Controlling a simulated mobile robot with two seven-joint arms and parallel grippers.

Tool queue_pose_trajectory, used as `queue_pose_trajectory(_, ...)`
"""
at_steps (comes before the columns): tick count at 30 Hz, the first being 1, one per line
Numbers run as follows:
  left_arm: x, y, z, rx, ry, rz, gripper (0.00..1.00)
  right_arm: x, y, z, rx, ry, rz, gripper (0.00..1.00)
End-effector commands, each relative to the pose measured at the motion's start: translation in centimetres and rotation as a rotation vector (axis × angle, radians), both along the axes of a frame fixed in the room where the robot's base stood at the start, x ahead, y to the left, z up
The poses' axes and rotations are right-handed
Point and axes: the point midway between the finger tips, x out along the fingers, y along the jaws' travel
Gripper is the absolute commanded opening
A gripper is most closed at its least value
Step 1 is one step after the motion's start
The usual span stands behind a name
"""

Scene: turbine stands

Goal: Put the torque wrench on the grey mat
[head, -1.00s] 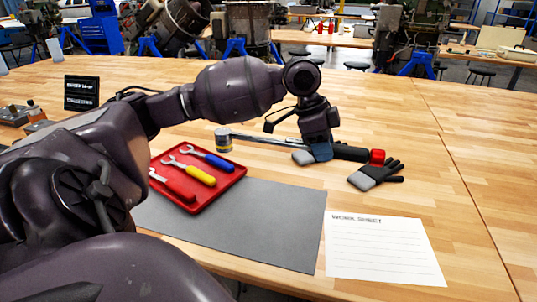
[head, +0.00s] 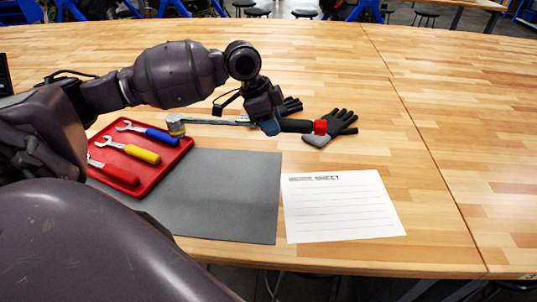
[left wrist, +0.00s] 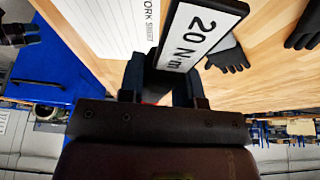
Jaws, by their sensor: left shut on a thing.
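The torque wrench (head: 297,126) has a metal shaft, a yellowish head at left, a black handle and a red end. My left gripper (head: 270,127) is shut around it near the shaft-handle junction and holds it roughly level, beyond the far edge of the grey mat (head: 235,200). In the left wrist view, a white "20 N·m" label (left wrist: 203,38) on a dark piece lies between the fingers of my left gripper (left wrist: 160,78). The mat lies flat, partly covered by the tray and hidden by my arm. My right gripper is not in view.
A red tray (head: 170,171) with several wrenches lies at the mat's left. A paper work sheet (head: 340,210) lies right of the mat. Dark gloves (head: 342,122) lie behind the wrench's red end. The mat's right part is bare, and the table's right side is clear.

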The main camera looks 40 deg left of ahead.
Motion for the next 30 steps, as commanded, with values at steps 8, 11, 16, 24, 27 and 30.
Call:
queue_pose_trajectory(8, 0.0, 0.0, -4.8, -0.001, -0.001, 0.000, 0.00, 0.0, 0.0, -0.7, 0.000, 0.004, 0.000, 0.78)
queue_pose_trajectory(11, 0.0, -0.1, -5.6, -0.003, -0.002, 0.000, 0.00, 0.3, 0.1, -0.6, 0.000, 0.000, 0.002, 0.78)
queue_pose_trajectory(16, 0.1, 0.0, -6.2, -0.001, -0.002, 0.000, 0.00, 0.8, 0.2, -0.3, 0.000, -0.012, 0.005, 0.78)
queue_pose_trajectory(24, 0.0, -0.1, -9.5, -0.002, 0.001, -0.001, 0.00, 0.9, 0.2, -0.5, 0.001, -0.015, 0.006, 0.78)
queue_pose_trajectory(27, 0.0, 0.0, -10.9, -0.002, -0.001, 0.001, 0.00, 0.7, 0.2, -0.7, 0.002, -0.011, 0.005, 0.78)
queue_pose_trajectory(30, 0.0, -0.1, -11.6, -0.002, -0.001, -0.001, 0.00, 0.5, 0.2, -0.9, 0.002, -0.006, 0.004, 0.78)
